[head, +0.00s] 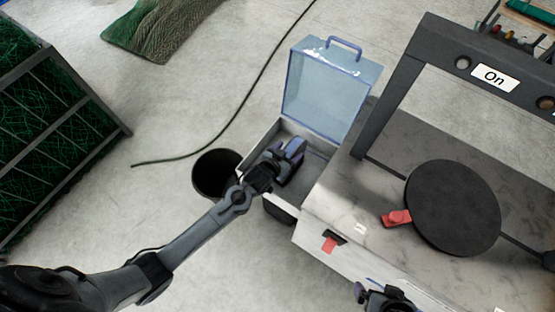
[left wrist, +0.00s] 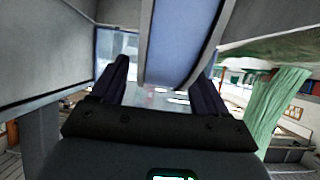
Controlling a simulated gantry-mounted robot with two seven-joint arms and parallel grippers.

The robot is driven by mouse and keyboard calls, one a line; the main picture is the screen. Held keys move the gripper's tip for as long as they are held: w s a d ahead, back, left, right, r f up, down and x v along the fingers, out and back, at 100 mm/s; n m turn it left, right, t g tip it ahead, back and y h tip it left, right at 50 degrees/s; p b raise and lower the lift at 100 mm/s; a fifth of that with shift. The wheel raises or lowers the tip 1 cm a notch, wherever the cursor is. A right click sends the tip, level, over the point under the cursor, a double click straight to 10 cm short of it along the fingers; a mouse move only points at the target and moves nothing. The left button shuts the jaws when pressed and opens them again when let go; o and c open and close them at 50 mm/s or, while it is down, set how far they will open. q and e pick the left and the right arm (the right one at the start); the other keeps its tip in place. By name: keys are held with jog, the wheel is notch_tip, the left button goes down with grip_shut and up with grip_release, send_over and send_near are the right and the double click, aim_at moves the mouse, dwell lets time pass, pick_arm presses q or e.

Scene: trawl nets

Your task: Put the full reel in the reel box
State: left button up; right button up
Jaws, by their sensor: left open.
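The reel box (head: 318,164) stands left of the machine table, its clear blue lid (head: 325,92) raised. My left gripper (head: 288,154) reaches into the box from the lower left. It is open. A blue-rimmed grey thing, seemingly the reel (head: 297,146), is at its fingers inside the box. In the left wrist view, this reel (left wrist: 180,45) lies between the two spread dark fingers (left wrist: 165,78); whether they touch it I cannot tell. My right gripper (head: 385,298) shows only partly at the bottom edge; its fingers are unclear.
The machine table has a dark round disc (head: 453,208), a red handle (head: 396,218) and a grey frame marked "On" (head: 494,77). A black bucket (head: 215,173) stands left of the box. A net crate (head: 60,130) is at the left. A cable (head: 245,95) crosses the floor.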

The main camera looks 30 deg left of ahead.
pick_arm(q)
jog(key=s+a+r+g+p, duration=0.1)
jog(key=s+r+g, duration=0.1)
jog(key=s, duration=0.8)
jog(key=s+a+r+g+y, duration=0.1)
jog(key=s+r, duration=0.4)
jog(key=s, duration=0.5)
jog(key=s+a+r+g+p, duration=0.1)
jog(key=s+r+g, duration=0.3)
jog(key=s, duration=0.6)
jog(key=shift+a+g+p, duration=0.3)
jog(key=shift+a+g, duration=0.4)
jog(key=shift+a, duration=0.15)
jog(key=shift+r, duration=0.2)
notch_tip(320, 180, up, 34)
jog(key=p, duration=3.4)
